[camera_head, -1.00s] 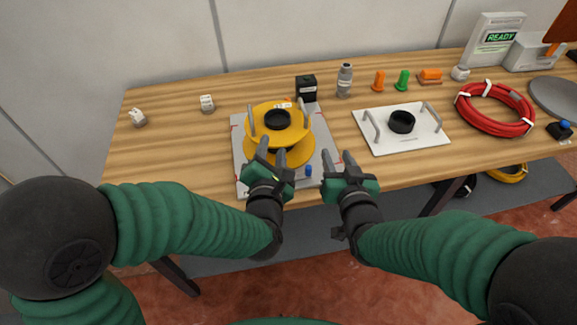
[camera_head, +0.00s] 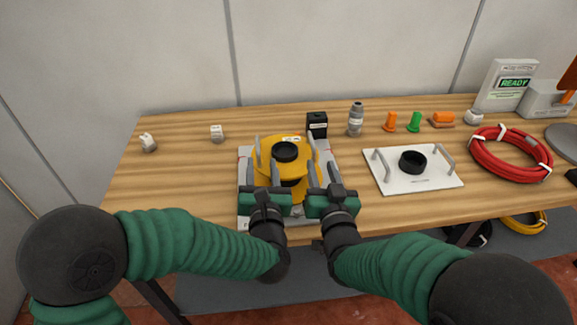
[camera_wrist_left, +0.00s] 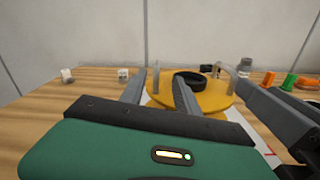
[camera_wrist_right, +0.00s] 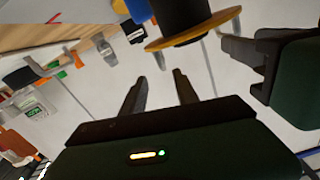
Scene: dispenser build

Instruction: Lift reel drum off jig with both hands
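The yellow reel drum (camera_head: 268,172) with a black hub and an upright grey handle on each side sits on the light jig plate (camera_head: 243,218). My left gripper (camera_head: 263,168) is open at the drum's near left side, close to the left handle (camera_head: 257,148). In the left wrist view its fingers (camera_wrist_left: 160,78) are apart in front of the drum (camera_wrist_left: 205,100). My right gripper (camera_head: 324,168) is open at the near right side, close to the right handle (camera_head: 313,148). In the right wrist view its fingers (camera_wrist_right: 158,75) are apart and empty, with the yellow flange (camera_wrist_right: 205,28) beyond them.
A black box (camera_head: 317,124) and a grey bottle (camera_head: 355,120) stand behind the jig. A white plate with handles and a black ring (camera_head: 400,184) lies to the right, then a red cable coil (camera_head: 478,160).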

